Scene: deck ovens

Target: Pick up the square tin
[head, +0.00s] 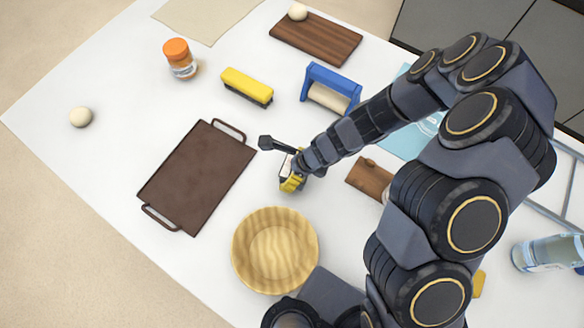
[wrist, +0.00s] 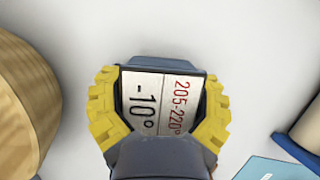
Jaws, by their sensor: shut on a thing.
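The face reads "-10°" in black and "205-220°" in red. I cannot tell whether this is the square tin, or whether it touches the table. A flat brown rectangular tray (head: 197,177) with a handle at each end lies left of my gripper.
The wooden bowl (head: 275,250) stands just below my gripper in the head view. A yellow-topped block (head: 247,87), a blue-framed roller (head: 330,90) and an orange-lidded jar (head: 179,58) stand farther back. A brown wooden piece (head: 368,178) lies right. The table's left side is mostly clear.

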